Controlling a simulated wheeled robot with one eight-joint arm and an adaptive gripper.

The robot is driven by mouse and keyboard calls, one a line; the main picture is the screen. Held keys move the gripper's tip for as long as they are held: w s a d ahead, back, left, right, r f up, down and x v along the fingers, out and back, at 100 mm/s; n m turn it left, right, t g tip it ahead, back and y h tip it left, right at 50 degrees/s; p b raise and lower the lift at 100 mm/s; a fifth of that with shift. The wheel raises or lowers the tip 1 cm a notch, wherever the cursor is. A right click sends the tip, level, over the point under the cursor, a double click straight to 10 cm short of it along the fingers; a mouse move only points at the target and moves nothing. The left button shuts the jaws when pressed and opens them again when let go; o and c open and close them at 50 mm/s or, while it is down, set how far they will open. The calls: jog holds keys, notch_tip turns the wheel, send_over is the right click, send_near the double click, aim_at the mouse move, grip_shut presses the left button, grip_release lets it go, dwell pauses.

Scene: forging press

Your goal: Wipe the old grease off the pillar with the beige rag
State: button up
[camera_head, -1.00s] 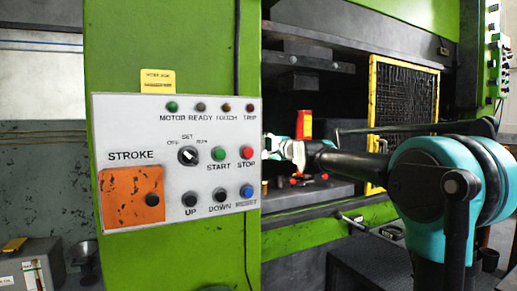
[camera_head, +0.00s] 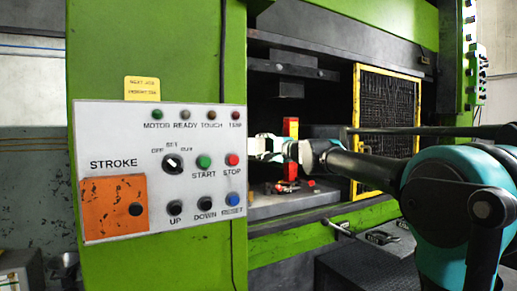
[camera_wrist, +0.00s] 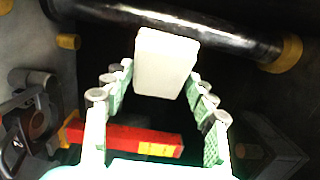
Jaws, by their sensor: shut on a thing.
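A pale, folded-looking block (camera_wrist: 167,62), which I take to be the beige rag, sits between the fingertips of my gripper (camera_wrist: 160,80) in the wrist view. The gripper is shut on it. In the head view my gripper (camera_head: 272,147) shows small and white just right of the control panel, in front of the press opening. The rag cannot be told apart from it there. The wide green pillar (camera_head: 155,45) stands left of the opening and carries the panel. I cannot make out any grease on its visible face.
The control panel (camera_head: 110,120) juts from the pillar beside my gripper. A red thing with a yellow label (camera_head: 291,127) is by the gripper; it also shows in the wrist view (camera_wrist: 130,138). A yellow-framed mesh guard (camera_head: 357,130) stands right. A dark round bar (camera_wrist: 180,28) crosses beyond the rag.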

jog(key=v, duration=2.8)
jog(key=shift+s, duration=0.2)
